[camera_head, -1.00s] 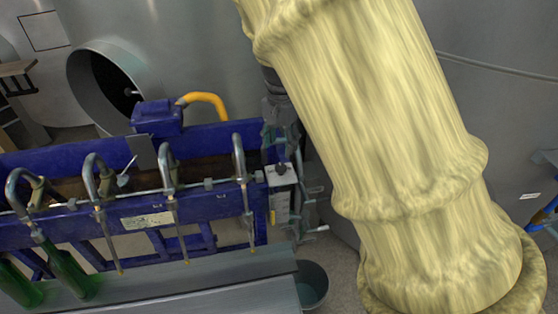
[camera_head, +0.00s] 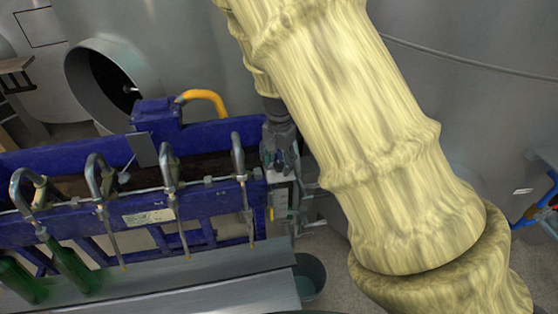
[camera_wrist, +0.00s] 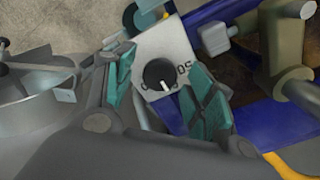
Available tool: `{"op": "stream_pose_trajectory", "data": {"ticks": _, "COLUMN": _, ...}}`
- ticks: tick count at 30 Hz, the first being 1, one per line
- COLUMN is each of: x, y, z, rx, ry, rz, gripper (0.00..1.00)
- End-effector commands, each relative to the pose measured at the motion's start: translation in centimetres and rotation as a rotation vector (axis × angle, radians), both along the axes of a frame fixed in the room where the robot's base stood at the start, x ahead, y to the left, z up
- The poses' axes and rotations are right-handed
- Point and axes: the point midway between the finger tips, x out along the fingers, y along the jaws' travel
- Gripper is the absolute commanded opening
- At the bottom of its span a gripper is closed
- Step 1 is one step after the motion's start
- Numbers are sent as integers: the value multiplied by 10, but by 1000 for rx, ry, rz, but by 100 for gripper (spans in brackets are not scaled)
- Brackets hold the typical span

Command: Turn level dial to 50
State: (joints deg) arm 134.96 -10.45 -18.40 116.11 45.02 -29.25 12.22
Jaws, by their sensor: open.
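The level dial (camera_wrist: 160,74) is a round black knob with a white pointer mark, on a pale plate (camera_wrist: 172,45) with printed figures. The pointer is toward the bottom of the wrist view, between these figures. My gripper (camera_wrist: 163,80) is open, with one teal pad on each side of the knob in the picture; I cannot tell whether either touches it. In the head view my gripper (camera_head: 279,152) is at the right end of the blue filler and hides the knob.
The blue bottling frame (camera_head: 205,200) carries several curved metal filling spouts (camera_head: 168,165). Green bottles (camera_head: 70,265) stand at its left. A grey bucket (camera_head: 311,276) is on the floor below. A yellow hose (camera_head: 208,100) and steel tanks (camera_head: 200,50) are behind.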

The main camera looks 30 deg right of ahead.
Motion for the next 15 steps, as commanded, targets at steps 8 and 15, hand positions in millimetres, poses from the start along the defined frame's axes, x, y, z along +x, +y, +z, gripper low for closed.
{"op": "stream_pose_trajectory", "data": {"ticks": 8, "x": 0, "y": 0, "z": 0, "rx": 0, "ry": 0, "rz": -1, "gripper": 22}}
{"op": "stream_pose_trajectory", "data": {"ticks": 15, "x": 0, "y": 0, "z": 0, "rx": 0, "ry": 0, "rz": 2, "gripper": 8}}
